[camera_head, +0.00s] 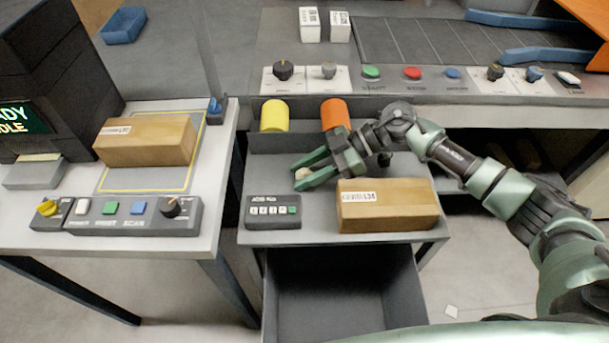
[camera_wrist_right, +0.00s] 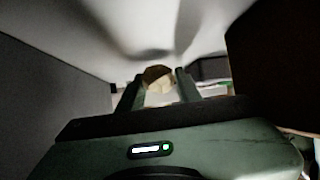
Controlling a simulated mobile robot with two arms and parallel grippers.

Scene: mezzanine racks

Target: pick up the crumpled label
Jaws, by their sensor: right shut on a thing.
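The crumpled label (camera_head: 302,174) is a small beige lump above the left part of the grey shelf of the middle station. My right gripper (camera_head: 308,175) reaches in from the right and is shut on it, with the label between the fingertips. In the right wrist view the label (camera_wrist_right: 158,73) shows as a tan and brown faceted lump between the two green fingers (camera_wrist_right: 160,88). I cannot tell whether the label still touches the shelf. My left gripper is not in view.
A cardboard box (camera_head: 388,205) stands on the shelf right of the gripper, and a small keypad (camera_head: 273,211) is in front. Yellow (camera_head: 274,115) and orange (camera_head: 335,113) cylinders stand behind. Below is an open drawer (camera_head: 340,300). Another box (camera_head: 146,140) lies on the left table.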

